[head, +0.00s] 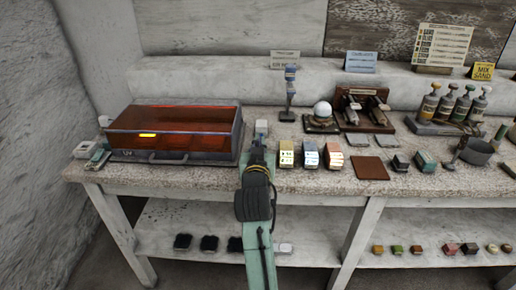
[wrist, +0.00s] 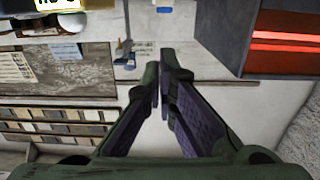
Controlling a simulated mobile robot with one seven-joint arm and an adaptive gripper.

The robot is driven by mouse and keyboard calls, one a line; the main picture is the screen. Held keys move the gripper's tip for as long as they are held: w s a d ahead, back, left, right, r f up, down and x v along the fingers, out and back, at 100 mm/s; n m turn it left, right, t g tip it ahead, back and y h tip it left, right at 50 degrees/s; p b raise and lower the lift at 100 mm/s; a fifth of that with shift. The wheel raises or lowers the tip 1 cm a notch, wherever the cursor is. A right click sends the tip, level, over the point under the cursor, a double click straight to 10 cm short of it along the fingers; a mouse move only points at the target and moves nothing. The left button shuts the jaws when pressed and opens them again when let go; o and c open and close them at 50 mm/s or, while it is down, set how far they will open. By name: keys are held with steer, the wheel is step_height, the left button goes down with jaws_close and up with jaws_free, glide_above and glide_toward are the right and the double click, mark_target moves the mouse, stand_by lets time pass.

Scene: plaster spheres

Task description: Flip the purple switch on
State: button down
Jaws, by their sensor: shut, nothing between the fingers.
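I cannot make out a clearly purple switch in either view. A pale block (head: 261,127) stands just beyond my gripper (head: 258,148), right of the orange-lidded box (head: 172,132). A pale device (head: 84,150) and a teal one (head: 98,159) sit at that box's left end, too small to read as switches. My gripper reaches over the bench's front, right of the box. In the wrist view my gripper (wrist: 164,72) has its fingertips together with nothing held. The box's dark side and red glow (wrist: 287,45) show at the upper right there.
The bench (head: 320,183) holds three coloured blocks (head: 310,156) right of my gripper, a brown tile (head: 370,168) and a blue-topped stand (head: 290,95) behind. Bottles (head: 450,103) stand far right. The lower shelf (head: 190,221) carries small blocks. A rough wall (head: 35,140) bounds the left.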

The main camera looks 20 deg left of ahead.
steer(key=s+d+r+b, duration=0.1)
steer(key=s+d+r, duration=0.1)
steer(key=s, duration=0.5)
steer(key=shift+s+r, duration=0.3)
steer(key=shift+r, duration=0.15)
